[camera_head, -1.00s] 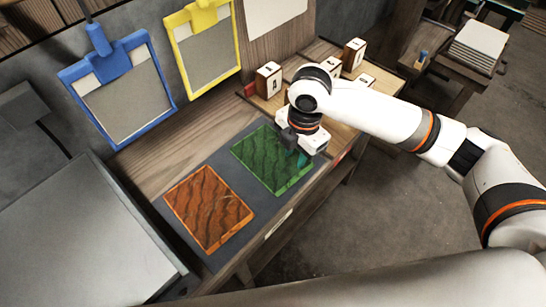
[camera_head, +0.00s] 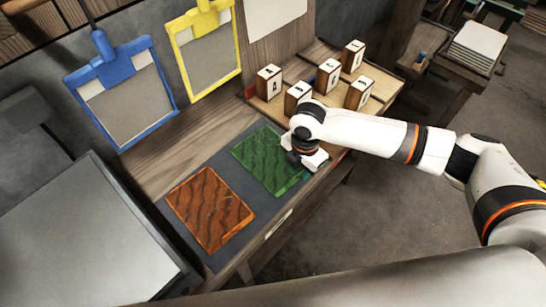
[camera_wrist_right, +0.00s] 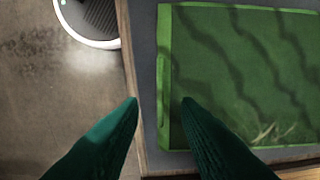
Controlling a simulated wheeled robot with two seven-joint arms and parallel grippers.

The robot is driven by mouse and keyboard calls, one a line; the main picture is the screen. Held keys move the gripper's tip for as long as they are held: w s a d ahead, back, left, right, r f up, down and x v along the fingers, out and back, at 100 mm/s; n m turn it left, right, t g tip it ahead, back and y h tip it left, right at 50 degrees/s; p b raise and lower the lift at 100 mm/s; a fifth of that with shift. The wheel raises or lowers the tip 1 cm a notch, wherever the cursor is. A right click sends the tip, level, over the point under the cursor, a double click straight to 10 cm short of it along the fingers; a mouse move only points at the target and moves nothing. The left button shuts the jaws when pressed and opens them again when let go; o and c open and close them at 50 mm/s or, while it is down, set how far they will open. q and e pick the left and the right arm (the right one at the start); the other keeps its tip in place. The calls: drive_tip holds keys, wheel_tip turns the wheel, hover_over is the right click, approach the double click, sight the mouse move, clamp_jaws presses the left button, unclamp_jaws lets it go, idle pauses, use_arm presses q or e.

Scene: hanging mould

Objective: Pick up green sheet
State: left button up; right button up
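The green sheet (camera_head: 264,163), with dark wavy bands, lies flat on a dark grey mat (camera_head: 218,172) on the wooden bench. My right gripper (camera_head: 304,170) is at the sheet's right edge in the head view. In the right wrist view its two dark green fingers (camera_wrist_right: 160,102) are apart with nothing held. The edge of the green sheet (camera_wrist_right: 245,75) and a small raised tab (camera_wrist_right: 163,85) lie in line with the gap. The right finger overlaps the sheet, and the left finger overlaps the bench edge. Contact cannot be told. My left gripper is not in view.
An orange-brown sheet (camera_head: 209,208) lies beside the green one. Several numbered wooden blocks (camera_head: 329,75) stand behind my right gripper. Blue (camera_head: 122,90) and yellow (camera_head: 206,50) framed holders hang at the back. Open floor (camera_head: 390,215) lies beyond the bench edge.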

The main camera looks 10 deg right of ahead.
drive_tip(key=shift+f, duration=0.8)
clamp_jaws()
drive_tip(key=shift+r, duration=0.15)
